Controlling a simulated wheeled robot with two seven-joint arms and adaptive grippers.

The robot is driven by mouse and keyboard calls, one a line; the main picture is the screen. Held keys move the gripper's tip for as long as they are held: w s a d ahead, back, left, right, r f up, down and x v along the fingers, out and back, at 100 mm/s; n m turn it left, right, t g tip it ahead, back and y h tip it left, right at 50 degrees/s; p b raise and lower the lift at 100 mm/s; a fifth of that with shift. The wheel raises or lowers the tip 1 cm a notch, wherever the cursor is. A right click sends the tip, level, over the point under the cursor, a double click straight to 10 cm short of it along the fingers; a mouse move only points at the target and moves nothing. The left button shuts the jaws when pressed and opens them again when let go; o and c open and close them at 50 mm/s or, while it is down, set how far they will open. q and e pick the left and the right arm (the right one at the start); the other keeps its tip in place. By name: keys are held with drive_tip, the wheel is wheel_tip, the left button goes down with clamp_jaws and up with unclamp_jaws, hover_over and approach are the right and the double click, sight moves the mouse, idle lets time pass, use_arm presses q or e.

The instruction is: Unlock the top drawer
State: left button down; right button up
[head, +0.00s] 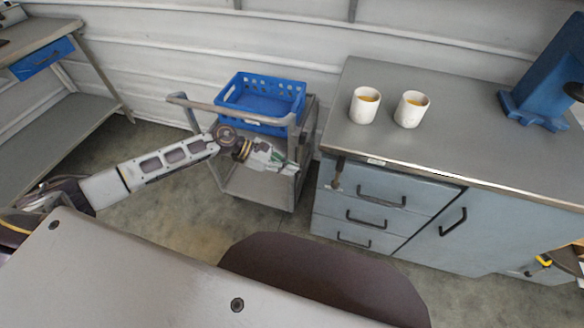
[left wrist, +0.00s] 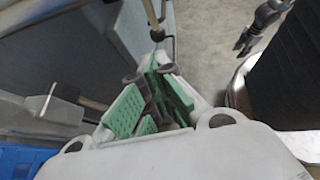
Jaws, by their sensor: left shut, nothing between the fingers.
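The top drawer (head: 378,186) is the upper one of three in the grey cabinet's left column and looks shut, with a black bar handle (head: 382,202). A small brownish piece (head: 338,170) hangs at the cabinet's upper left corner; I cannot tell whether it is a key or part of the lock. A dark hanging piece (left wrist: 157,32) shows just beyond my fingertips in the left wrist view. My left gripper (head: 290,166), with green finger pads, is shut and empty, left of the cabinet. Part of my right arm seems to show at the lower right; its fingers are unclear.
A grey cart (head: 262,188) carrying a blue crate (head: 228,92) stands behind and beneath my left gripper. Two white cups (head: 364,108) (head: 411,112) and a blue machine (head: 543,80) stand on the countertop (head: 460,135).

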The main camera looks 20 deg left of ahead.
sight(332, 183)
use_arm(q)
drive_tip(key=d+r+x, duration=0.1)
drive_tip(key=x, duration=1.1)
drive_tip(key=shift+w+r+p, duration=0.2)
drive_tip(key=shift+r+p, duration=0.15)
drive_tip(key=shift+p, duration=0.1)
use_arm(e)
drive_tip(key=shift+s+d+f, duration=0.1)
drive_tip(key=shift+s+d, duration=0.2)
drive_tip(key=shift+s, duration=0.2)
drive_tip(key=shift+s+d+f, duration=0.1)
drive_tip(key=shift+s+d, duration=0.15)
drive_tip(key=shift+s, duration=0.2)
use_arm(q)
drive_tip(key=shift+d+f, duration=0.1)
use_arm(e)
drive_tip(key=shift+w+a, duration=0.1)
drive_tip(key=shift+w, duration=0.35)
use_arm(q)
drive_tip(key=shift+b, duration=0.5)
drive_tip(key=shift+d+b, duration=0.1)
drive_tip(key=shift+b, duration=0.2)
use_arm(e)
drive_tip(key=shift+w+a+r, duration=0.15)
drive_tip(key=shift+w+a, duration=0.2)
drive_tip(key=shift+w, duration=0.2)
drive_tip(key=shift+w+a+r, duration=0.15)
drive_tip(key=shift+w+a, duration=0.2)
drive_tip(key=shift+w, duration=0.2)
